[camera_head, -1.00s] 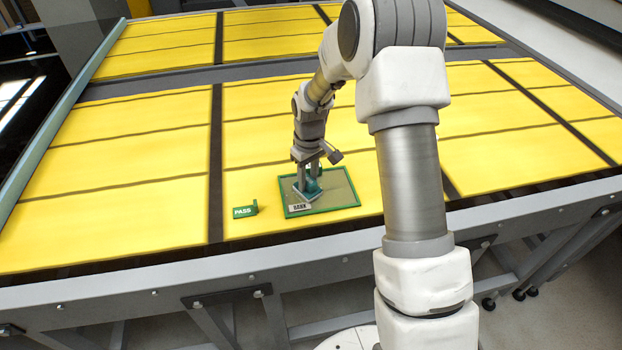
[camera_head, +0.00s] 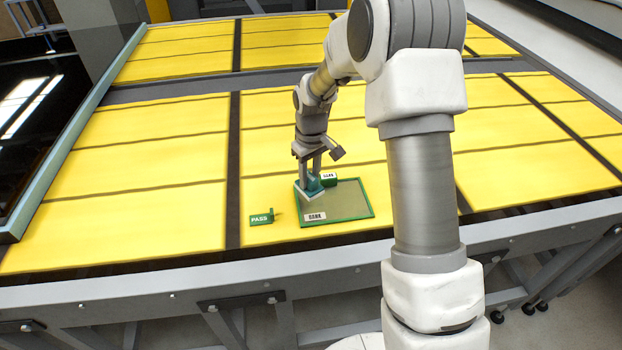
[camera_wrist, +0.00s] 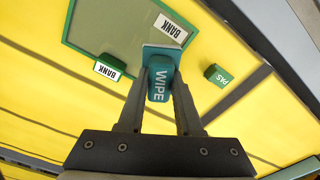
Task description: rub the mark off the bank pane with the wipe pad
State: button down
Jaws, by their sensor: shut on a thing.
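The bank pane (camera_head: 345,206) is a grey-brown sheet in a green frame, lying on the yellow bed. A BANK label (camera_head: 314,216) is on its front left corner. My gripper (camera_head: 315,176) is shut on the teal wipe pad (camera_head: 312,188), at the pane's back left part. In the wrist view, the pad (camera_wrist: 161,85), lettered WIPE, is between the fingers (camera_wrist: 159,78). Its flat base overlaps the edge of the pane (camera_wrist: 118,28). I cannot tell whether the pad touches the pane. I can make out no mark; the pad and gripper hide part of the pane.
A green BANK block (camera_head: 329,180) stands just behind the pane. A green PASS block (camera_head: 261,218) stands left of it. Dark strips (camera_head: 233,170) divide the yellow bed, which is otherwise clear around the pane. A grey rail (camera_head: 80,135) edges the left side.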

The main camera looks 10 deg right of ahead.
jog(key=shift+r+p, duration=0.45)
jog(key=shift+r, duration=0.7)
